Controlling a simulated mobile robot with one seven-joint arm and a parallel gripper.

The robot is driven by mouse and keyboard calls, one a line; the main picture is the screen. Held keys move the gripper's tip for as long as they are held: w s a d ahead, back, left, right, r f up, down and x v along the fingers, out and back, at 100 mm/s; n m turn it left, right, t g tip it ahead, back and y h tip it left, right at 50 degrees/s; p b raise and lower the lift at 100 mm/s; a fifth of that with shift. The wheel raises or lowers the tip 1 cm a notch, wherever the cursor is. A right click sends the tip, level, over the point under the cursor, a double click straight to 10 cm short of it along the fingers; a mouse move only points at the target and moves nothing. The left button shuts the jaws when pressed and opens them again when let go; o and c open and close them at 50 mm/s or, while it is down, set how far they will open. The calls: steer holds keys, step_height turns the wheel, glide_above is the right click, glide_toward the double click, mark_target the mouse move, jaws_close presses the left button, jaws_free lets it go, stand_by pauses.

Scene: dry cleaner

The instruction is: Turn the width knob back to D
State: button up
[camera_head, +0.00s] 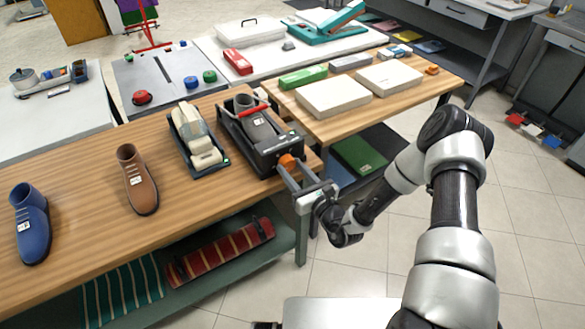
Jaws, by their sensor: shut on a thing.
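The width knob (287,162) is a small orange knob on the front end of a black shoe-stretching machine (241,140) at the right end of the wooden bench. My gripper (291,170) reaches in from the right, its two fingers around the knob, and it is shut on the knob. The machine holds a dark grey shoe (258,122) with a white tag and has a red bar across it. The letter marks around the knob, including D, are too small to read, and the fingers hide part of the knob, so its setting cannot be told.
A tray with a pale shoe form (199,140) stands left of the machine. A brown boot (137,180) and a blue boot (31,224) stand further left on the bench (85,190). A second table with white boxes (333,97) lies behind my gripper. Open floor lies to the right.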

steer(key=shift+n, duration=0.6)
steer(key=o, duration=0.7)
steer(key=shift+o, duration=0.2)
steer(key=v, duration=1.7)
steer(key=shift+s+d, duration=0.2)
